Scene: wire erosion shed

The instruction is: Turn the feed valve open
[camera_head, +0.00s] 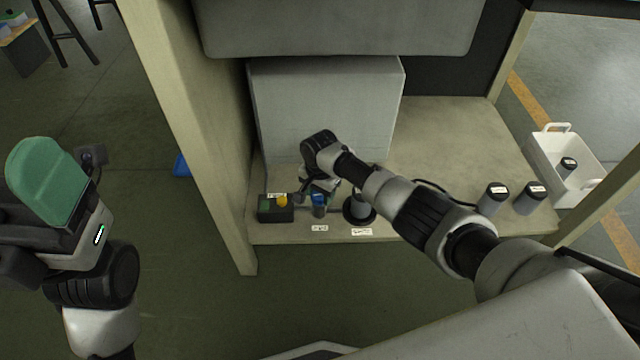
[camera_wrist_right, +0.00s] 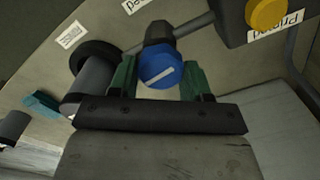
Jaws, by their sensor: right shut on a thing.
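The feed valve is a blue knob (camera_head: 319,199) near the front edge of the bench shelf. In the right wrist view the knob (camera_wrist_right: 158,70) faces the camera and its white line slants, nearer level than upright. My right gripper (camera_head: 319,188) reaches it from above, its fingertips largely hidden by the wrist in the head view. In the wrist view its green fingers (camera_wrist_right: 160,78) stand on both sides of the knob, shut on it. My left gripper (camera_head: 48,185) is at the far left, away from the bench; its finger opening cannot be made out.
A dark box with a yellow button (camera_head: 282,201) stands left of the valve. A grey canister in a black ring (camera_head: 360,207) stands close on the right. Two canisters (camera_head: 493,198) (camera_head: 530,198) and a white bin (camera_head: 590,158) are farther right. A grey block (camera_head: 330,100) stands behind.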

